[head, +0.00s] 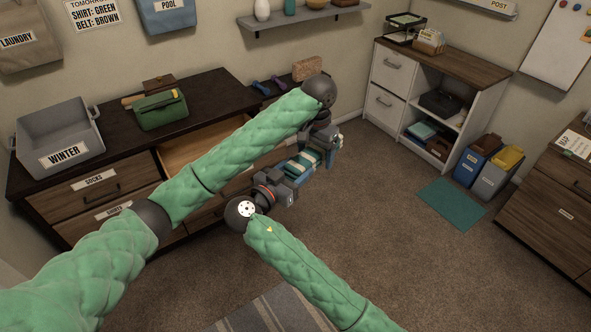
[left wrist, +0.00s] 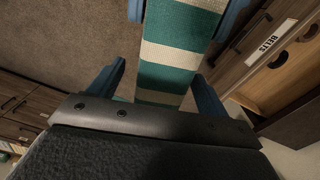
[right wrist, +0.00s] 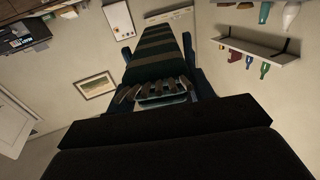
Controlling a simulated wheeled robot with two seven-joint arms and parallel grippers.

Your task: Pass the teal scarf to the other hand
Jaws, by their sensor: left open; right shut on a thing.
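The scarf (head: 304,163), striped teal and cream, is held up in the air between my two grippers, in front of the dresser. My right gripper (head: 293,175) is shut on it; the right wrist view shows the scarf (right wrist: 158,55) stretching away, its fringed end close to the camera. My left gripper (head: 324,150) is open at the scarf's far part. In the left wrist view the scarf (left wrist: 172,50) runs between its spread blue fingers, with a gap on the left side. The blue fingertips at that view's top look like my right gripper's.
A dark-topped dresser (head: 85,152) with an open drawer (head: 205,147) stands behind my arms. On it are a grey bin (head: 60,135) and a green bag (head: 160,110). A white-sided cabinet (head: 400,75) and two bins stand right. The carpet in the middle is clear.

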